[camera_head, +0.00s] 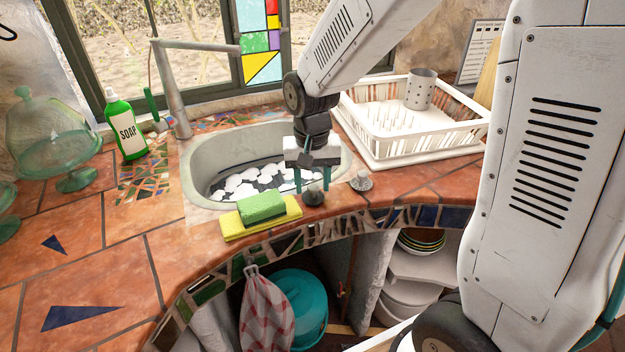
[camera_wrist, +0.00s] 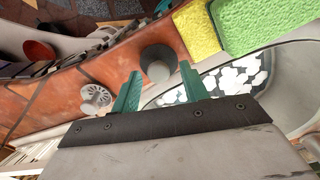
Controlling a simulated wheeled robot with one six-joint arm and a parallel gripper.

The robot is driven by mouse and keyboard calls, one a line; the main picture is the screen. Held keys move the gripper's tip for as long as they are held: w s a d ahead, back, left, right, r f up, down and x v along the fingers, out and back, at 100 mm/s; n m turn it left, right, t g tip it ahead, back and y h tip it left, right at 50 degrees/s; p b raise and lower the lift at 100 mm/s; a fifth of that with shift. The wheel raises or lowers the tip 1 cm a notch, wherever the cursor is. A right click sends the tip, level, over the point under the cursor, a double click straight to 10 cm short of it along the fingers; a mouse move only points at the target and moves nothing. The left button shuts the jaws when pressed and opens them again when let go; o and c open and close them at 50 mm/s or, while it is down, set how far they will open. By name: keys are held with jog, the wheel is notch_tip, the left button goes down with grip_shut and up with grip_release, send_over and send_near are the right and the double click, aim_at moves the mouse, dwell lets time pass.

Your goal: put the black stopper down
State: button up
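The black stopper (camera_head: 313,196) stands on the tiled counter rim in front of the sink. In the wrist view the stopper (camera_wrist: 158,60) shows just beyond and between the fingertips, with gaps on both sides. My gripper (camera_head: 312,190) points down over it, its green fingers apart and empty; the fingers also show in the wrist view (camera_wrist: 160,72). The fingers do not appear to touch the stopper. Its base appears to rest on the counter.
A metal sink strainer (camera_head: 361,182) sits right of the stopper. Behind are the sink (camera_head: 205,160) and a white dish rack (camera_head: 400,150). The counter's front edge is close.

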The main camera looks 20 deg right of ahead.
aim_at(312, 186)
notch_tip(312, 186, up, 12)
jog(key=s+d+r+n, duration=0.1)
jog(key=s+d, duration=0.1)
jog(key=s, duration=0.9)
jog(key=s+d+r+n+t, duration=0.1)
jog(key=s+d+n, duration=0.1)
jog(key=s, duration=0.9)
jog(key=shift+s+d+r+n, duration=0.2)
jog(key=shift+s+d+n, duration=0.05)
jog(key=shift+n, duration=0.05)
